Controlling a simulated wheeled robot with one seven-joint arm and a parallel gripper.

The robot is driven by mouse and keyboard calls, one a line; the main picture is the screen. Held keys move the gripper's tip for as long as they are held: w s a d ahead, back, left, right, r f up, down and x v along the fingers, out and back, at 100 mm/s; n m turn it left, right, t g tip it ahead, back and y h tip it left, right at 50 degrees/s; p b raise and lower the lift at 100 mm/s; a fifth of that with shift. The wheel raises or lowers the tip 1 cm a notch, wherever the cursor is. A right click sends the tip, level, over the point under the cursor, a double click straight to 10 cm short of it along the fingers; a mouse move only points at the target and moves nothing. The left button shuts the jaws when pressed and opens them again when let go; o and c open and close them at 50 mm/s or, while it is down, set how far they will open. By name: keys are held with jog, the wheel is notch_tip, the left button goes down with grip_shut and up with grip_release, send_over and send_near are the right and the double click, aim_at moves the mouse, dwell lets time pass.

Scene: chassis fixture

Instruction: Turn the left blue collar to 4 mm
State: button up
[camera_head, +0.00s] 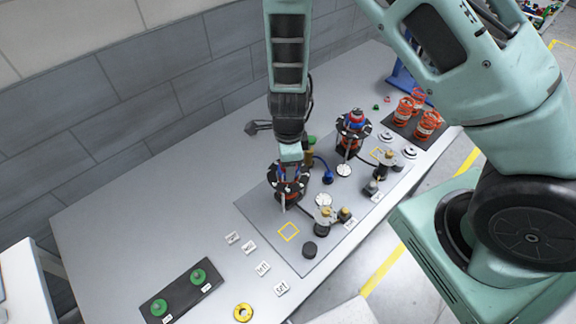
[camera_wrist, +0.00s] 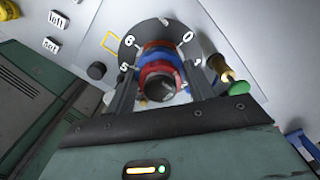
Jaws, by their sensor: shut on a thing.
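My gripper (camera_head: 289,168) points down over the left fixture, whose black dial (camera_head: 301,187) shows around it in the head view. In the wrist view, my gripper (camera_wrist: 160,72) has one finger on each side of a stack with the blue collar (camera_wrist: 149,58), red parts and a dark round end. It is shut on the collar. The dial (camera_wrist: 133,52) carries white marks, with 6, 5 and 0 legible. The exact collar setting cannot be read. In the head view the arm and fingers hide most of the left collar. The right fixture (camera_head: 352,128) has red and blue parts on top.
Loose label tiles (camera_head: 263,268) and a tray with green knobs (camera_head: 182,289) lie at the front left. A yellow ring (camera_head: 243,312) lies near the front edge. A black puck (camera_head: 309,249) and brass-coloured fittings (camera_head: 324,217) stand close by. Orange parts (camera_head: 405,109) stand at the back right.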

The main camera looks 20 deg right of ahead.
jog(key=n, duration=0.7)
jog(key=shift+b, duration=0.4)
jog(key=n, duration=0.6)
jog(key=shift+r+b, duration=0.1)
jog(key=shift+b, duration=0.2)
jog(key=o, duration=0.9)
notch_tip(320, 180, up, 7)
jog(key=p, duration=0.5)
jog(key=shift+p, duration=0.3)
